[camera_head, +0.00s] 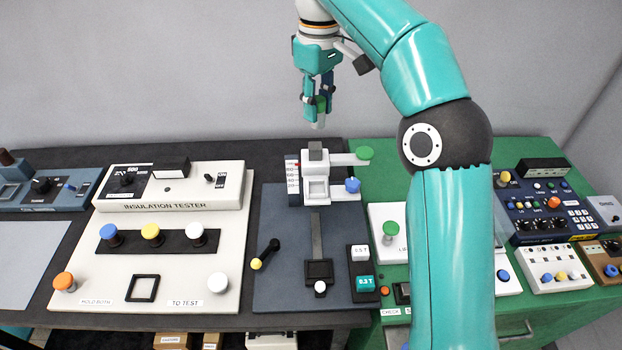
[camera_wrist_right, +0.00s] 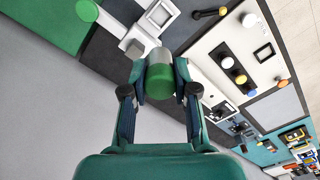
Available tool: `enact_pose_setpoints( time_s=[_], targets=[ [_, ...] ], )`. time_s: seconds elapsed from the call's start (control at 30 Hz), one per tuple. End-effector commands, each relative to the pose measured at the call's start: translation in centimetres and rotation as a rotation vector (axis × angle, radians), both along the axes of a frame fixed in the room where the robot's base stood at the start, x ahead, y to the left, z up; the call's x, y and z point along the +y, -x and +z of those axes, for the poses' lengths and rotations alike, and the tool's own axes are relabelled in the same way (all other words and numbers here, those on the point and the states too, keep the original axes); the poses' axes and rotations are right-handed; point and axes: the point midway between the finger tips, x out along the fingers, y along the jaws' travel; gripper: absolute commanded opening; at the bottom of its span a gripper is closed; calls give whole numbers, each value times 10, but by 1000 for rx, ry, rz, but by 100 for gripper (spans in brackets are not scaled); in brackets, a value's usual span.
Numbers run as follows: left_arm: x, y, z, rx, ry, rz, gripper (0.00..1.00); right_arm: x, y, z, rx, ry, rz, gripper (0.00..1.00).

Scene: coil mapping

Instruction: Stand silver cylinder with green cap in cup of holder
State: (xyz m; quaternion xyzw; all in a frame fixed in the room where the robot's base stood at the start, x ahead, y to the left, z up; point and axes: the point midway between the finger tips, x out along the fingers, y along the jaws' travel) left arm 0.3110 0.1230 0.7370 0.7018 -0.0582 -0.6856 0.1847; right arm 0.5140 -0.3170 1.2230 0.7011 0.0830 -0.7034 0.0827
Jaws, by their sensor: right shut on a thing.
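The silver cylinder with green cap (camera_head: 319,123) is in my right gripper (camera_head: 318,101), which is shut on it above the back of the bench. Its silver end points down and the fingers partly hide it. In the right wrist view the green cap (camera_wrist_right: 161,82) sits between the fingertips (camera_wrist_right: 160,84), with the silver body (camera_wrist_right: 159,56) beyond it. A white fixture (camera_head: 317,190) with a square opening stands below the gripper, apart from the cylinder. I cannot tell which part is the holder's cup. My left gripper is not in view.
A green knob (camera_head: 364,153) and a blue knob (camera_head: 353,185) stick out right of the fixture. The insulation tester (camera_head: 170,275) lies to the left. Another green-topped post (camera_head: 389,231) stands on a white panel. Control boxes (camera_head: 543,210) crowd the right side.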

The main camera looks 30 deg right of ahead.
Motion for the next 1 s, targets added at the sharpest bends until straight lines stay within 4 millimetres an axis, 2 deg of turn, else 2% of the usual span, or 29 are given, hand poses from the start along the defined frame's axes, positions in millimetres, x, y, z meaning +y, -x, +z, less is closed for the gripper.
enact_pose_setpoints(
  time_s=[0.03,0.17,0.4,0.5,0.77,1.0],
  targets=[
    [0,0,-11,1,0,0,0,0,1,-17,3,0,2,0],
    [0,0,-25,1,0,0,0,1,0,-51,5,0,2,0],
    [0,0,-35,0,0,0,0,2,0,-111,5,0,2,0],
    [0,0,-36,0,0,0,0,2,-1,-130,3,0,2,0],
    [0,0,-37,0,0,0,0,2,-1,-152,2,-1,3,0],
    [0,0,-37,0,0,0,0,2,-1,-182,2,-1,1,0]
  ],
)
